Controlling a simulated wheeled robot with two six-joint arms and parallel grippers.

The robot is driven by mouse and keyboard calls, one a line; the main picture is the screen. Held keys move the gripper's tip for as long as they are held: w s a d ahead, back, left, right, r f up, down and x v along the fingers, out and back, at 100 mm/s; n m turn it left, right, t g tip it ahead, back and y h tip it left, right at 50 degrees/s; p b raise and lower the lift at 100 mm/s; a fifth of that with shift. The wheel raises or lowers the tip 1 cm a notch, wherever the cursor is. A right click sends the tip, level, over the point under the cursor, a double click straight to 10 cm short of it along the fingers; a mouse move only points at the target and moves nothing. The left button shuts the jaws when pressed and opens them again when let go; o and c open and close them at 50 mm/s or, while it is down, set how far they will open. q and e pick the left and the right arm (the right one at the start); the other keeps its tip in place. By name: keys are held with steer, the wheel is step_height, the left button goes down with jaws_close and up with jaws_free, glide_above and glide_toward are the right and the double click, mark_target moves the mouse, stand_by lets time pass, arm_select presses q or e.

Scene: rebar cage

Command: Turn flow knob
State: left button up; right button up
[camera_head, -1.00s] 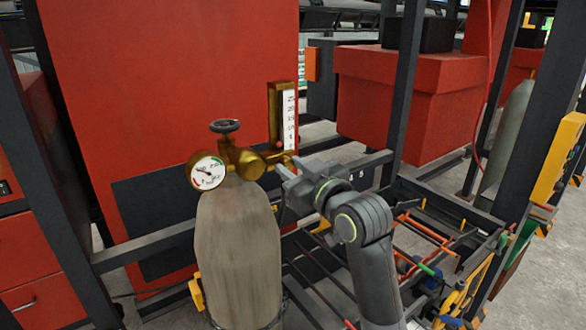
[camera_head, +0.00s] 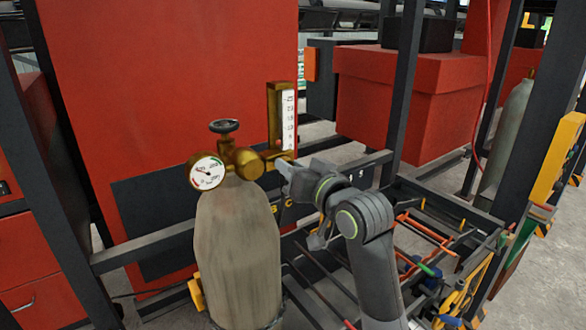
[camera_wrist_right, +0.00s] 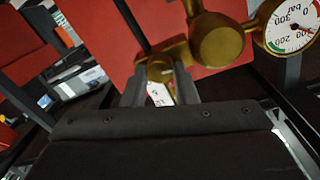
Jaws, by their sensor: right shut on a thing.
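A grey gas cylinder (camera_head: 238,250) stands upright with a brass regulator (camera_head: 247,164) on top. The regulator has a round pressure gauge (camera_head: 207,173), a dark handwheel (camera_head: 225,126) and an upright brass flowmeter (camera_head: 281,115) with a white scale. My right gripper (camera_head: 284,168) comes in from the right, just below the flowmeter. In the right wrist view, its fingers (camera_wrist_right: 159,90) are shut on the brass flow knob (camera_wrist_right: 159,69), with a finger on each side. The gripper partly hides the knob in the head view. My left gripper is not in view.
Dark frame bars (camera_head: 145,217) run beside the cylinder, with a large red panel (camera_head: 170,80) behind it. A rack with coloured tools (camera_head: 430,270) lies to the right. A red box (camera_head: 405,95) stands at the back right.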

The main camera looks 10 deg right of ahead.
steer(key=m, duration=1.1)
steer(key=shift+d+g+y, duration=0.1)
steer(key=shift+g+y, duration=0.2)
steer(key=shift+m, duration=0.3)
steer(key=o, duration=1)
steer(key=shift+w, duration=0.1)
